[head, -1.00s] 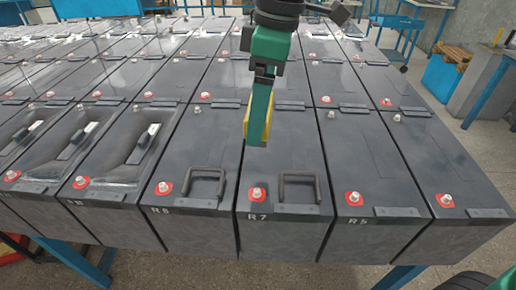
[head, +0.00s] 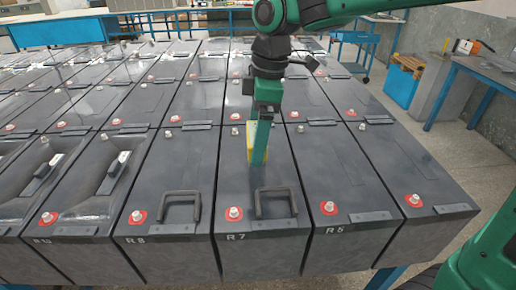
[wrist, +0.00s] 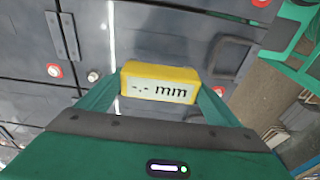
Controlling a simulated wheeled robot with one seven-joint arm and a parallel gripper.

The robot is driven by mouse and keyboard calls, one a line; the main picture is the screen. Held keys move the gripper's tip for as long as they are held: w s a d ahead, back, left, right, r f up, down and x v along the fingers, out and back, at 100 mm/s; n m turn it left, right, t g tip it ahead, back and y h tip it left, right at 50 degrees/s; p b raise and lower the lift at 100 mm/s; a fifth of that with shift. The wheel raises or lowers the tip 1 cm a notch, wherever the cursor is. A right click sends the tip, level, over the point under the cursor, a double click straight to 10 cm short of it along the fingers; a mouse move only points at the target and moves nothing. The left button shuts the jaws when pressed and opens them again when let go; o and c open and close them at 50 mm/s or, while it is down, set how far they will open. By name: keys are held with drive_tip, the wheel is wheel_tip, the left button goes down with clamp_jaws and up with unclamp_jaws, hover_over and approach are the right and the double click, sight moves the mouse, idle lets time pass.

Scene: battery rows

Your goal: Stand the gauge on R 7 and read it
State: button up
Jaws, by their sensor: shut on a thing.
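The gauge (head: 251,137) is a small yellow block, mostly hidden behind my green finger in the head view. In the wrist view the gauge (wrist: 158,83) sits between both fingers, with its display facing the camera and reading "-.- mm". My gripper (head: 258,158) is shut on it, pointing down over the dark top of battery R 7 (head: 237,188). I cannot tell whether the gauge touches that top. R 7 has a terminal with a red ring (head: 234,213) at its near left corner and a raised black handle (head: 276,202) behind its label strip.
R 8 (head: 175,165), on the left, also has a raised handle. The battery marked R 5 (head: 320,170) is on the right and has none. More batteries stand in close rows behind. A blue bench (head: 480,75) and bins are at the far right.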

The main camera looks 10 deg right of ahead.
drive_tip(key=shift+d+f, duration=0.1)
drive_tip(key=shift+f, duration=1.95)
drive_tip(key=shift+f, duration=0.1)
drive_tip(key=o, duration=1.2)
drive_tip(key=r, duration=0.4)
drive_tip(key=d+r, duration=0.1)
drive_tip(key=r, duration=0.7)
drive_tip(key=shift+d, duration=0.4)
